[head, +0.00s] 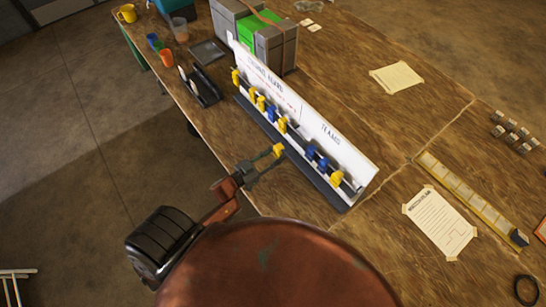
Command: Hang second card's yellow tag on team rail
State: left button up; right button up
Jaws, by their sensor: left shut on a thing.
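A long white board (318,117) stands on a dark base along the table's near left edge. Its left section carries several yellow and blue tags, including a yellow tag (253,92) and a blue tag (272,114). Its right section, whose lettering seems to start with TEAM, has a rail with blue tags (311,152) and a yellow tag (336,178) near the right end. My left gripper (269,159) is shut on another yellow tag (279,150), in front of the board's middle. I cannot tell whether this tag touches the board. My right gripper is out of view.
A grey case with a green panel (233,39) stands behind the board. A black stand (203,86), a tray (208,50) and cups (166,58) are at left. Paper sheets (439,222), a yellow strip (465,196) and small blocks (515,131) lie at right.

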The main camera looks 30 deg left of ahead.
pick_arm(q)
jog(key=shift+w+d, duration=0.2)
jog(key=shift+w, duration=0.4)
jog(key=shift+b+x, duration=2.15)
jog(key=shift+x, duration=2.85)
jog(key=shift+s+f, duration=0.1)
jog(key=shift+f, duration=0.5)
jog(key=shift+c, duration=0.5)
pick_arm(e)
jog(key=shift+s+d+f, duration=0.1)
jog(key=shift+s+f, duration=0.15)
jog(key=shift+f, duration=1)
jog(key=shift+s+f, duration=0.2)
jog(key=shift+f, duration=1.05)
pick_arm(q)
jog(key=o, duration=1.2)
jog(key=shift+o, duration=0.3)
